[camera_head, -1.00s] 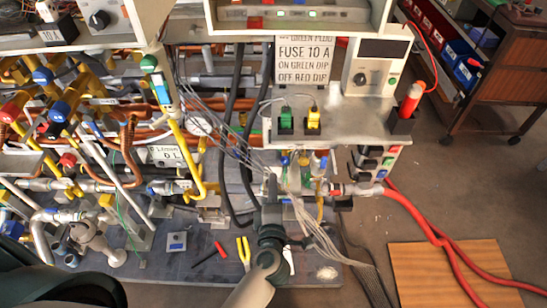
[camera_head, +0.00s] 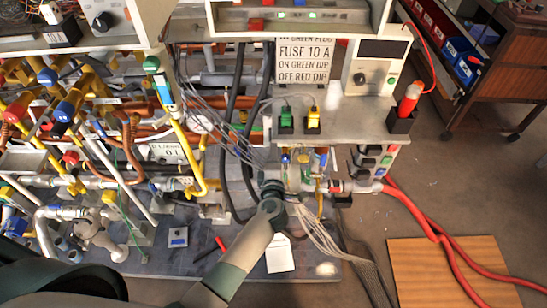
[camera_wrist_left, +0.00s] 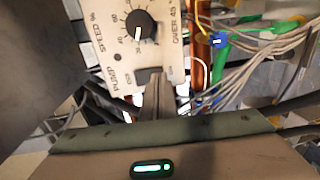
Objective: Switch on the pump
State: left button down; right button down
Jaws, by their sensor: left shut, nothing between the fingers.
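My right gripper is not in view.
Pipes with coloured valves (camera_head: 65,110) crowd the left. A shelf (camera_head: 350,112) with green and yellow plugs overhangs the work spot. Loose grey wires (camera_wrist_left: 275,70) hang right of the panel.

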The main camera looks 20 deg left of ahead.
pick_arm(q)
jog(key=shift+w+a, duration=0.15)
jog(key=shift+w, duration=0.35)
jog(key=shift+w+f, duration=0.15)
dwell(0.3)
